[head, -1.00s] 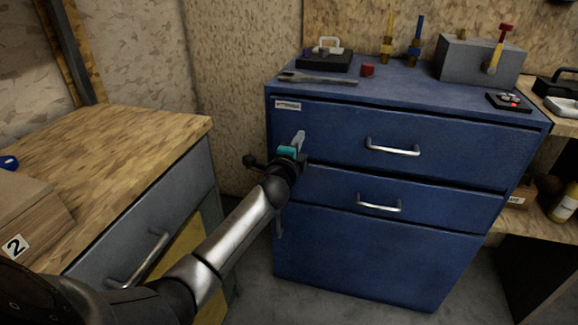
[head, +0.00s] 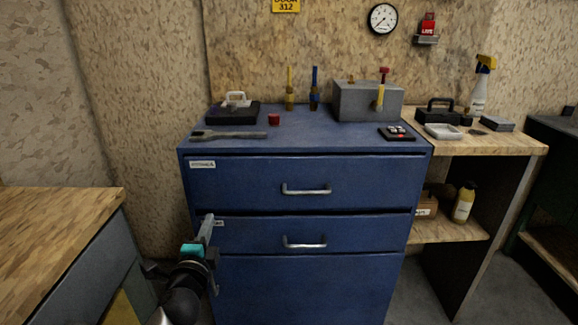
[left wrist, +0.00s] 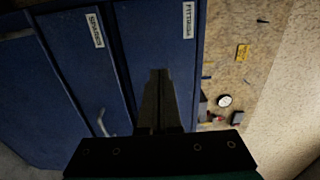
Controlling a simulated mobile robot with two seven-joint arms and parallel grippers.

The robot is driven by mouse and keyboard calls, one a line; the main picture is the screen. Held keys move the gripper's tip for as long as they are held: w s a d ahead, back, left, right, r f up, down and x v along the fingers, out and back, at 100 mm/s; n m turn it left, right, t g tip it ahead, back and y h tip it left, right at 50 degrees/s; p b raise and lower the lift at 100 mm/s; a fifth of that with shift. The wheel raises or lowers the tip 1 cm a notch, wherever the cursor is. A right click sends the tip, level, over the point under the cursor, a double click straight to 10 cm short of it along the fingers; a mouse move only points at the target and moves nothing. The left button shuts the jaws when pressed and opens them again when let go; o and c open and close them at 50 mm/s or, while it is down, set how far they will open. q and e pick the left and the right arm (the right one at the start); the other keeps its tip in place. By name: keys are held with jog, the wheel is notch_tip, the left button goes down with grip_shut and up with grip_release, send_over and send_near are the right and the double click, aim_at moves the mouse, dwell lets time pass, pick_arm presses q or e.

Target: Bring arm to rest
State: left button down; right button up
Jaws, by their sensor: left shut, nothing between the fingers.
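My left gripper (head: 207,232) is at the lower left of the head view, in front of the left edge of the blue drawer cabinet (head: 300,285). Its fingers are shut with nothing between them and point up and away. In the left wrist view the shut fingers (left wrist: 158,85) show dark in the middle, with the cabinet (left wrist: 50,75) behind and to the left. Whether the gripper touches the cabinet cannot be told. My right gripper is not in view.
A wooden-topped bench (head: 50,235) stands at the left. The cabinet's drawers look closed. A wooden shelf unit (head: 510,145) stands to the right.

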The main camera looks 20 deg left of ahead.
pick_arm(q)
jog(key=s+d+f+n+g+h+p, duration=0.1)
jog(key=s+d+f+n+g+p, duration=0.2)
jog(key=s+f, duration=0.7)
jog(key=s+d+f+n+g+h+p, duration=0.1)
jog(key=s+f+n+g+h+p, duration=0.3)
jog(key=f, duration=1.3)
jog(key=s+d+f+n+g+p, duration=0.1)
jog(key=s+f+g, duration=0.3)
jog(key=s, duration=0.9)
jog(key=s+d+f+n+g+p, duration=0.1)
jog(key=s+d+f+n+g, duration=0.2)
jog(key=s+f, duration=0.4)
jog(key=s+n+g, duration=0.1)
jog(key=s, duration=0.6)
jog(key=shift+s+d+f+y+p, duration=0.15)
jog(key=shift+d+f+y+p, duration=0.15)
jog(key=shift+f+p, duration=0.1)
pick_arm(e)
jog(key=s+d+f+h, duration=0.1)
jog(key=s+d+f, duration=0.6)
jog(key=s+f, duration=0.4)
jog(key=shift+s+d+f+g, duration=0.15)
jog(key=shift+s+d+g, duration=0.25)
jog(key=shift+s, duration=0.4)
